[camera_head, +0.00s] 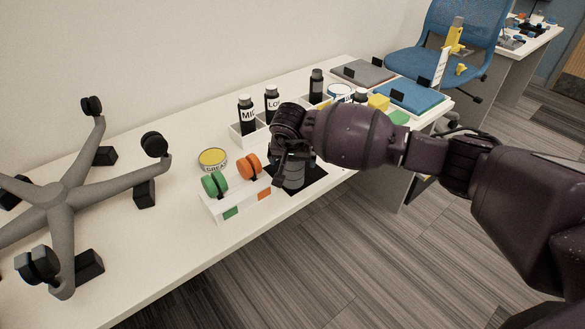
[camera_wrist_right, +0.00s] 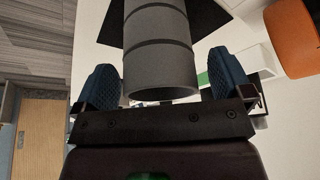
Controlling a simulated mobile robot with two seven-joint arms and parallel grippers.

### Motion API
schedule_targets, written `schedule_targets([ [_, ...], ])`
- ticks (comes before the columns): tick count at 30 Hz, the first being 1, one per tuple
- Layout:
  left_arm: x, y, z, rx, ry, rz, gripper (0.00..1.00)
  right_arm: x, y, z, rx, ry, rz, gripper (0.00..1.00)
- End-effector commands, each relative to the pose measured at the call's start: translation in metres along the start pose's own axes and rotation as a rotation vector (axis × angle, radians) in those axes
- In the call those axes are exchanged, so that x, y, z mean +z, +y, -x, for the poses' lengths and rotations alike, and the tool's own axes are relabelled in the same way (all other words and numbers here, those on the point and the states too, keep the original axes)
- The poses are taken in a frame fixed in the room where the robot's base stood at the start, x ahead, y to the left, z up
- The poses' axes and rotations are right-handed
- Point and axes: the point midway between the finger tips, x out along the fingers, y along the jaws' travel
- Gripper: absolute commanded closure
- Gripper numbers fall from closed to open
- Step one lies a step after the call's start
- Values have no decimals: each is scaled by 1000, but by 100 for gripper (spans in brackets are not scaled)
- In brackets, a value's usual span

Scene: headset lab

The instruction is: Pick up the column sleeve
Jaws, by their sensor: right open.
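The column sleeve is a grey ringed cylinder. It shows large in the right wrist view (camera_wrist_right: 160,50) and partly in the head view (camera_head: 290,178), over a black mat (camera_head: 312,178). My right gripper (camera_head: 291,152) is at the sleeve and hides its upper part in the head view. In the right wrist view the gripper's two blue finger pads (camera_wrist_right: 163,65) are open, one on each side of the sleeve's near end, with a gap showing on both sides. The sleeve is not gripped. My left gripper is in neither view.
A white holder (camera_head: 243,200) with green and orange wheels stands close left of the sleeve, with a round tin (camera_head: 213,159) behind. Dark bottles (camera_head: 247,115) stand in white trays behind. A five-legged chair base (camera_head: 60,200) fills the table's left.

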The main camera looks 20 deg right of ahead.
Motion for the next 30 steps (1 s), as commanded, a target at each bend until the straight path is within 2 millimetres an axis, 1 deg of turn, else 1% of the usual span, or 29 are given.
schedule_targets([
  [4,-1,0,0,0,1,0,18,-1,0,1,-1,1,0,3],
  [5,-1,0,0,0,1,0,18,-1,0,1,-1,1,0,6],
  [15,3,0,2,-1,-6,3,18,-1,0,1,-1,1,0,58],
  [16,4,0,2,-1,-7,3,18,-1,0,1,-1,2,-1,60],
  [23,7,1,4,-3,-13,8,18,-2,0,3,-1,2,-1,60],
  [26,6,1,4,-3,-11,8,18,-6,0,11,-2,5,-1,60],
  [30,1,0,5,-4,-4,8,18,-15,0,32,-3,8,-1,60],
])
